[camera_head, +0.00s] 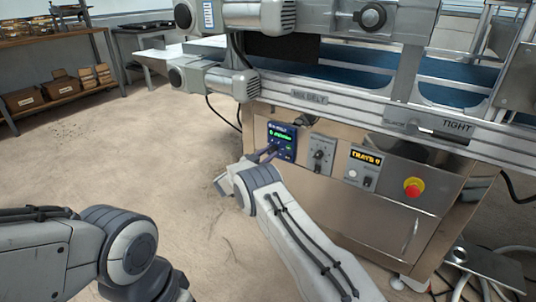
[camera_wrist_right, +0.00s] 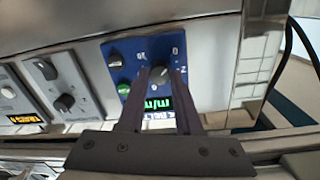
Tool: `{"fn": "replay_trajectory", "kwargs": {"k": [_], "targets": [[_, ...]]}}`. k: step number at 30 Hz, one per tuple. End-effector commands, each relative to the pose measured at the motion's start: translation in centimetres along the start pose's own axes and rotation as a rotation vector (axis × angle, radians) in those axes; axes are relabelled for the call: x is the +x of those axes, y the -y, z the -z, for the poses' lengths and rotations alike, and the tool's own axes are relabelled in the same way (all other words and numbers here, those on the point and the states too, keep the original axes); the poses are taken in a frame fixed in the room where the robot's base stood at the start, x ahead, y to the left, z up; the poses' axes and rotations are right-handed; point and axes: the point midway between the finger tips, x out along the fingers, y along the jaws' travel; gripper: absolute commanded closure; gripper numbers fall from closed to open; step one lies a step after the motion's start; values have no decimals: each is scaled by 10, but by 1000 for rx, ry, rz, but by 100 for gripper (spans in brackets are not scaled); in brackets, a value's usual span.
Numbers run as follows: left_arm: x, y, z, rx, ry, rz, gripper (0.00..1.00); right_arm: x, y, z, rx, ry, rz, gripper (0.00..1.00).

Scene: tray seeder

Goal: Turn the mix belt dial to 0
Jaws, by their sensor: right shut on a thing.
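The blue mix belt panel (camera_head: 290,131) is on the front of the steel cabinet, with a lit green display (camera_head: 280,137). In the right wrist view the panel (camera_wrist_right: 128,47) appears upside down. In the head view my right gripper (camera_head: 268,153) reaches the lower part of the panel and hides the dial. The dial's exact setting is too small to read. My left arm shows at the lower left, with its gripper out of view.
Right of the panel are a grey dial plate (camera_head: 322,153), a yellow-lit tray counter box (camera_head: 364,167) and a red emergency button (camera_head: 413,187). The conveyor rail (camera_head: 350,112) runs above. Floor left of the cabinet is clear.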

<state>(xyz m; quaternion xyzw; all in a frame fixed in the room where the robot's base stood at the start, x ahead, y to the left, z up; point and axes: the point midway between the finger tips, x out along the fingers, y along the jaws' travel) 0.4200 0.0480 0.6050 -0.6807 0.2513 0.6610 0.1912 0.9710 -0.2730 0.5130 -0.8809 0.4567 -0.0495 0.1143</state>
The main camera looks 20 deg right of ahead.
Motion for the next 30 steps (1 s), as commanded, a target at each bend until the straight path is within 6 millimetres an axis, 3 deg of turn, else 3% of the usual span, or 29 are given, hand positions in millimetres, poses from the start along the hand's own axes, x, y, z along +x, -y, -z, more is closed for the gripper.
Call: {"fn": "replay_trajectory", "kwargs": {"k": [20,21,23,30], "targets": [[0,0,0,0,0,0,100,0,-4,-4,-74,1,-9,100],[0,0,0,0,0,0,100,0,-4,-4,-73,1,-9,63],[0,0,0,0,0,0,100,0,-4,-4,-73,1,-9,40],[0,0,0,0,0,0,100,0,-1,-2,-69,-1,-4,36]]}}
